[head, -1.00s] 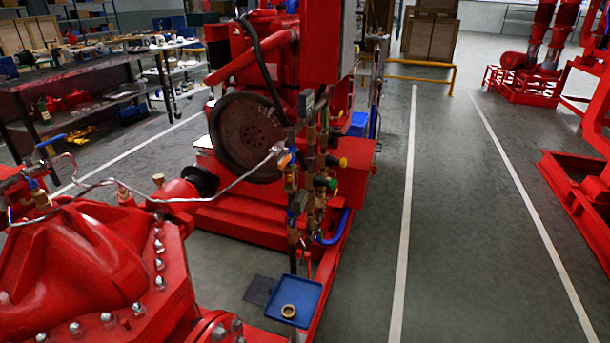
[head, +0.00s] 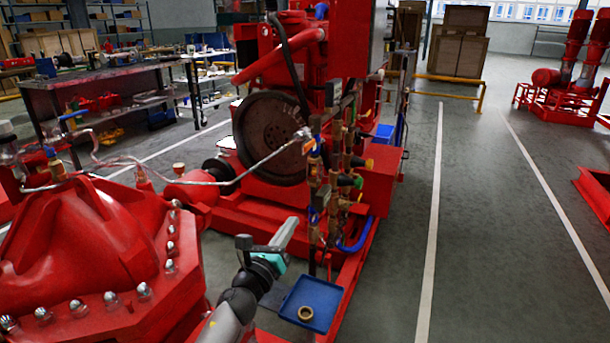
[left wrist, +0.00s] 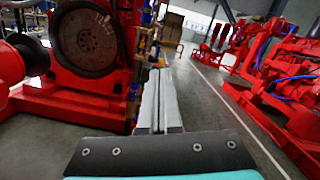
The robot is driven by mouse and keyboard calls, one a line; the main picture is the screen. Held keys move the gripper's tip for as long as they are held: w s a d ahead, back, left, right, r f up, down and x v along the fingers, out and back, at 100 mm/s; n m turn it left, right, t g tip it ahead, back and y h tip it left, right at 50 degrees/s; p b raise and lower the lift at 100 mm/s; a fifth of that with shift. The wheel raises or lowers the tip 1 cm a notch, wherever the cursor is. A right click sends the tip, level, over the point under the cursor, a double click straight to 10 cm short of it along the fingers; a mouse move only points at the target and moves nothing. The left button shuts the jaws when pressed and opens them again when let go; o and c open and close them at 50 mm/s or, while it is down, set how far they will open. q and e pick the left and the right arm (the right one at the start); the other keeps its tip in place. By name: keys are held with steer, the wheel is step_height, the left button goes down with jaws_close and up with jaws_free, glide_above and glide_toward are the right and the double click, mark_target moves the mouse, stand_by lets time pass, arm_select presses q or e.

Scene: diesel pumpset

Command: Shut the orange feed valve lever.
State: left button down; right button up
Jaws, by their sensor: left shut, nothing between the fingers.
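A small orange part (head: 311,145), which looks like the feed valve lever, sits where the thin silver pipe meets the upright brass pipework (head: 334,170) beside the flywheel. It is too small for me to tell its angle. My left gripper (head: 290,222) has its fingers together, empty, pointing up toward the pipework. It is below and left of the orange part and looks apart from it. In the left wrist view the closed grey fingers (left wrist: 158,74) point at the lower pipework, and I cannot make out the lever clearly. My right gripper is not in view.
The dark flywheel (head: 270,135) and red engine stand behind the pipework. A red pump casing (head: 90,240) fills the lower left. A blue tray (head: 325,293) with a brass ring (head: 305,313) lies below the pipes. The grey floor (head: 500,250) to the right is open.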

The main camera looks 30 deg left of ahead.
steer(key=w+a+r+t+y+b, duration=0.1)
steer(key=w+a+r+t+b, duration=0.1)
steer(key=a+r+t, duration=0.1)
arm_select(q)
steer(key=w+a+r+m+t+p, duration=0.1)
steer(key=w+r+m, duration=0.3)
steer(key=w+r, duration=0.5)
step_height(320, 180, up, 3)
steer(key=shift+w+f+t+p, duration=0.1)
steer(key=shift+w+t+p, duration=0.25)
steer(key=shift+p, duration=0.55)
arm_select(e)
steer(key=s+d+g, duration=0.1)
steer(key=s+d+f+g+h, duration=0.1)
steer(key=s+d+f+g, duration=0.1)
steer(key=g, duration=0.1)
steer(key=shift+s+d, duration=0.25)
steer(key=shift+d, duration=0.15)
